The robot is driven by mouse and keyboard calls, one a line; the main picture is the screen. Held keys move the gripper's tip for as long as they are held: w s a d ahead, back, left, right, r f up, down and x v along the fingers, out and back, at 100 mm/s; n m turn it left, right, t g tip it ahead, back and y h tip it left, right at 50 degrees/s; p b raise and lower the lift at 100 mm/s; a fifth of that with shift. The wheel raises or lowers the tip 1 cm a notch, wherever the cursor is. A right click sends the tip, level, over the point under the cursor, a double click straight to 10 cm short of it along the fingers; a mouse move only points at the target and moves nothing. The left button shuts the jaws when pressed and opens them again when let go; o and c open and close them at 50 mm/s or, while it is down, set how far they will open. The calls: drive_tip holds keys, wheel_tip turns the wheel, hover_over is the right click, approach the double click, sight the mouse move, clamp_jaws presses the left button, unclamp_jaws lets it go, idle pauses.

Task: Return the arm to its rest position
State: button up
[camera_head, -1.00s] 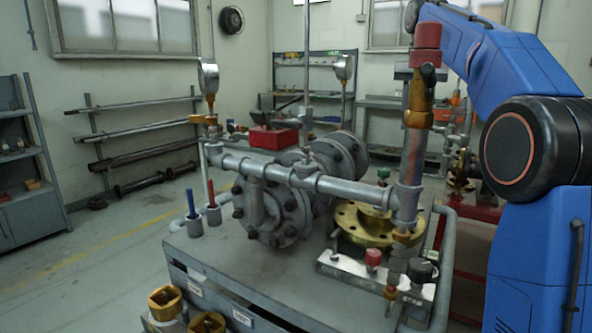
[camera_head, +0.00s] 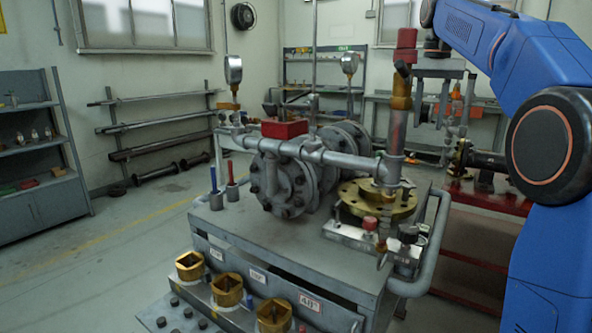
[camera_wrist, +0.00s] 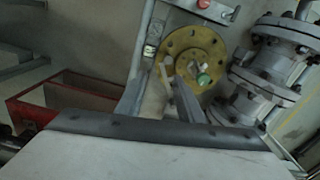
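My arm rises at the right of the head view and bends over toward the cart. The grey flanged gate valve (camera_head: 285,185) sits on the cart, beside a brass flange (camera_head: 352,203). The brass flange (camera_wrist: 190,48) also shows beyond the fingers in the wrist view, apart from them.
The grey cart (camera_head: 265,243) carries brass square sockets (camera_head: 227,290) at its front. A red-framed bench (camera_head: 480,205) stands right of it. Shelves (camera_head: 35,145) and pipe racks (camera_head: 150,125) line the walls. Clear floor (camera_head: 130,235) lies left.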

drive_tip(key=s+a+f+n+t, duration=0.1)
drive_tip(key=s+a+f, duration=0.1)
drive_tip(key=s+f, duration=0.55)
drive_tip(key=s+a+f+n+t, duration=0.15)
drive_tip(key=s+f, duration=0.35)
drive_tip(key=s, duration=0.6)
drive_tip(key=s+a+f+n+t, duration=0.2)
drive_tip(key=s+f, duration=1.6)
drive_tip(key=f, duration=0.4)
drive_tip(key=shift+s+f, duration=0.25)
